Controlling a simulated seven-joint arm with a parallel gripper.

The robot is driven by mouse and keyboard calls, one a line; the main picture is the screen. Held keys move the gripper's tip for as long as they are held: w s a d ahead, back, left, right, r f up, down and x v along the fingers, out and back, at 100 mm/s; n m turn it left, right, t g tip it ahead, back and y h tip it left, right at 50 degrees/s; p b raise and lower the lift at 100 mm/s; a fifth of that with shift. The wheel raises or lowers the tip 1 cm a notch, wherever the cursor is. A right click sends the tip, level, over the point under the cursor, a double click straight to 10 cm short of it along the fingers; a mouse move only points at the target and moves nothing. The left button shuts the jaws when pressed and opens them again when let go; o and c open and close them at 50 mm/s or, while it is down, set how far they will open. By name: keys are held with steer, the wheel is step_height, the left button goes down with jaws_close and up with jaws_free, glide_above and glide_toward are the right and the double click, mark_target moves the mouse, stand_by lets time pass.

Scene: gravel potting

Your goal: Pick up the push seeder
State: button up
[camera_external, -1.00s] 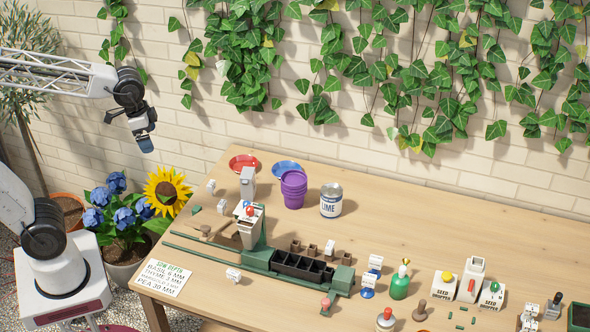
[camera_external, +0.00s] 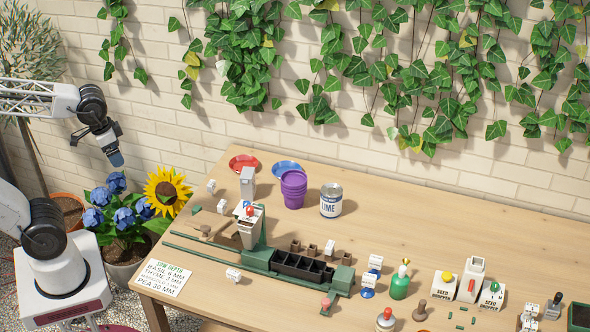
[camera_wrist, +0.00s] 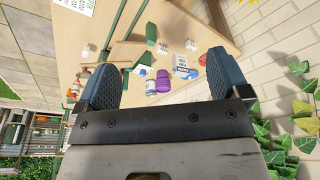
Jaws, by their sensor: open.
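I cannot tell for certain which tool is the push seeder. Candidates stand at the right of the table: a white box labelled seed dropper with a yellow knob (camera_external: 444,284), a similar one with a green knob (camera_external: 491,295), and a small dark tool with a grey top (camera_external: 553,306). My gripper (camera_external: 116,159) hangs in the air left of the table, far from these. In the wrist view it (camera_wrist: 163,82) shows two blue-grey fingers spread apart with nothing between them. Tabletop items lie well beyond the fingertips there.
The wooden table (camera_external: 450,235) holds a green sowing device (camera_external: 258,258) with a black cell tray (camera_external: 300,268), purple pots (camera_external: 294,190), a lime tin (camera_external: 331,203) and a green bottle (camera_external: 400,285). Flowers (camera_external: 123,222) stand below my gripper. The brick wall is behind.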

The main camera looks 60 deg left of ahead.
steer(key=c, duration=0.7)
steer(key=shift+w, duration=0.1)
